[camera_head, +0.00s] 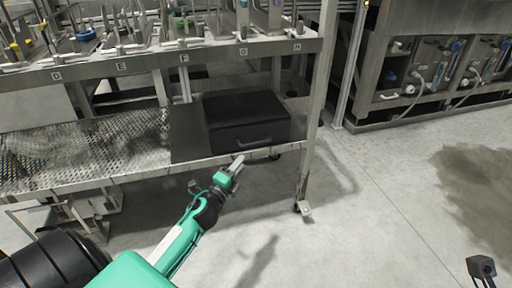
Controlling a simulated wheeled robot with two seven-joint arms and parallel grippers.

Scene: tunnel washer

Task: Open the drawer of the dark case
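The dark case (245,112) sits on the lower shelf of the metal rack, near the rack's right leg. Its front face holds a drawer (250,137) with a handle (254,142); the drawer looks closed. My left gripper (238,162) is at the end of my green arm, in front of and a little below the case. It appears apart from the handle. Its fingers are small in the view, and I cannot tell whether they are open or shut. My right gripper is not clearly in view; only a small dark part shows at the lower right corner.
The rack's lower shelf (90,150) has a perforated metal surface left of the case. Its upper shelf (130,62) carries several fixtures above. The rack's right leg (311,150) stands right of the case. Steel machinery (430,70) stands at the back right. The floor (380,220) at right is clear.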

